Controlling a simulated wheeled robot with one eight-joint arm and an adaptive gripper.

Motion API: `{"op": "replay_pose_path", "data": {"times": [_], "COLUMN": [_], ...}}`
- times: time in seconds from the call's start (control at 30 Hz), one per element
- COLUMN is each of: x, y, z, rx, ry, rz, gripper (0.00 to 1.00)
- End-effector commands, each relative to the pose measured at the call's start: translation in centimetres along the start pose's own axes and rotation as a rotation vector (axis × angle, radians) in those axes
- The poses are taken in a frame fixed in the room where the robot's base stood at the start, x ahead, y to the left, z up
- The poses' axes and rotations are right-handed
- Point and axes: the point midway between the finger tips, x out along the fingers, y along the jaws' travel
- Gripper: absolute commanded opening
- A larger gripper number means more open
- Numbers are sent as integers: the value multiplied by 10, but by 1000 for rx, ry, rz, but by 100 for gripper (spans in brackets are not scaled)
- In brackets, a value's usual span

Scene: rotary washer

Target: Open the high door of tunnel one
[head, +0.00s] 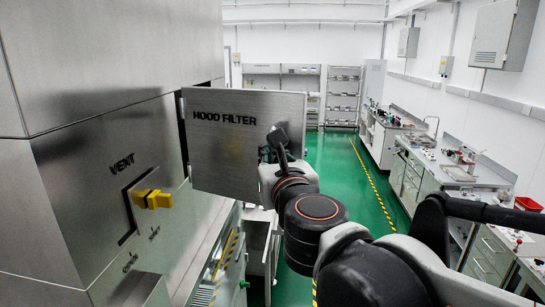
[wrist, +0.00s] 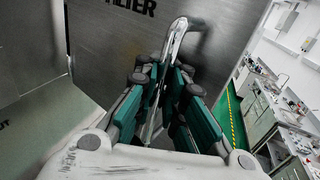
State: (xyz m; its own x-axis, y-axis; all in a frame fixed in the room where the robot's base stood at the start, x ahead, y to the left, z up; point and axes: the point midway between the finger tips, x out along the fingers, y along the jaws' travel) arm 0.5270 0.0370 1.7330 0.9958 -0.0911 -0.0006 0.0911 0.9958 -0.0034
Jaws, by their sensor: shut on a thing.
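A square steel door panel marked HOOD FILTER (head: 225,120) stands swung out from the machine's front, hinged on its left side in the head view. My gripper (head: 276,152) is at its right edge, with the fingers mostly hidden by my wrist. In the wrist view, the door panel (wrist: 110,48) fills the upper middle. A bent metal handle (wrist: 181,32) sticks out from it. My gripper (wrist: 166,82), with green finger pads, is shut on the handle, whose lower part runs between the fingers.
A yellow VENT knob (head: 152,199) projects from the machine's steel front at the left. Below the door, an open cabinet or drawer part (head: 262,245) shows. Benches with lab items (head: 465,172) line the right wall. The green floor aisle (head: 340,165) between is clear.

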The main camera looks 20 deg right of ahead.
Motion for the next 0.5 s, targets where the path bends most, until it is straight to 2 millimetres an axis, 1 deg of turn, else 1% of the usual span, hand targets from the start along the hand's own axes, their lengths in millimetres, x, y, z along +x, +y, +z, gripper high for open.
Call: {"op": "replay_pose_path", "data": {"times": [0.4, 0.43, 0.47, 0.5], "x": [0, 0, 0, 0], "y": [-1, -1, -1, -1], "z": [-1, -1, -1, -1], "rx": [-1, -1, -1, -1], "ry": [0, 0, 0, 0], "rz": [-2, -2, -2, -2], "gripper": [0, 14, 21, 30]}}
